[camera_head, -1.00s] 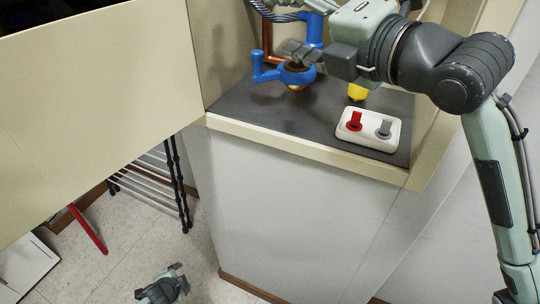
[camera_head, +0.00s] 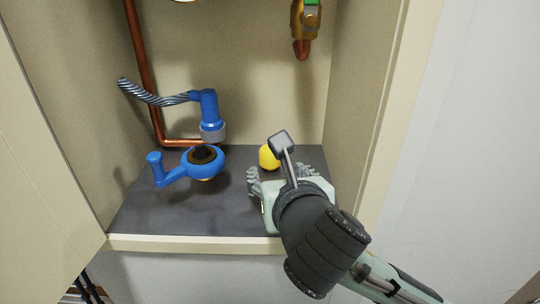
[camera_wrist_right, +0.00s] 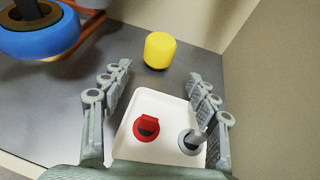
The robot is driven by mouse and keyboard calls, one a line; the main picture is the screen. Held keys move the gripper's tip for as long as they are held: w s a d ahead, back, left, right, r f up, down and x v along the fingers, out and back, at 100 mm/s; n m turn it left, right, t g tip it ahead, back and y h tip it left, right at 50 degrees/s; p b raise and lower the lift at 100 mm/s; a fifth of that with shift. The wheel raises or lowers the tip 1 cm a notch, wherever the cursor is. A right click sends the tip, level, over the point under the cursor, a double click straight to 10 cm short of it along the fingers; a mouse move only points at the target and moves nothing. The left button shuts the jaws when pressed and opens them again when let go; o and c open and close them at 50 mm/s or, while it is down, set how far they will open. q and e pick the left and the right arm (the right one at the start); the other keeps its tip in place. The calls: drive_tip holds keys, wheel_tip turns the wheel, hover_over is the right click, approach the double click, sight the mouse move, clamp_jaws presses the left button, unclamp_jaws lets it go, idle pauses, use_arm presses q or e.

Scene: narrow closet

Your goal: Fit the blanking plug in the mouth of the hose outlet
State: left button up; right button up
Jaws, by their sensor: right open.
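A white tray (camera_wrist_right: 170,108) lies on the cupboard floor, holding a red plug with an upright tab (camera_wrist_right: 146,127) and a grey one (camera_wrist_right: 192,141). Which is the blanking plug I cannot tell. My right gripper (camera_head: 283,175) is open and empty; in the right wrist view its fingers (camera_wrist_right: 158,80) spread either side of the tray. The gripper hides the tray in the head view. A blue fitting with a side handle and a dark, brown-rimmed round mouth (camera_head: 205,155), apparently the hose outlet, stands to the left; its blue rim (camera_wrist_right: 40,40) shows at top left in the wrist view.
A yellow cylinder (camera_head: 268,157) stands behind the tray, beyond my fingers. A blue elbow (camera_head: 209,107) with a braided hose (camera_head: 150,95) hangs just above the blue mouth. Copper pipe (camera_head: 139,60) and a brass valve (camera_head: 305,20) are at the back. Cupboard walls flank both sides.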

sight(272, 164)
drive_tip(key=x, duration=0.4)
drive_tip(key=shift+w+a+r, duration=0.25)
drive_tip(key=shift+w+a, duration=0.05)
drive_tip(key=shift+w, duration=0.1)
drive_tip(key=c, duration=1.3)
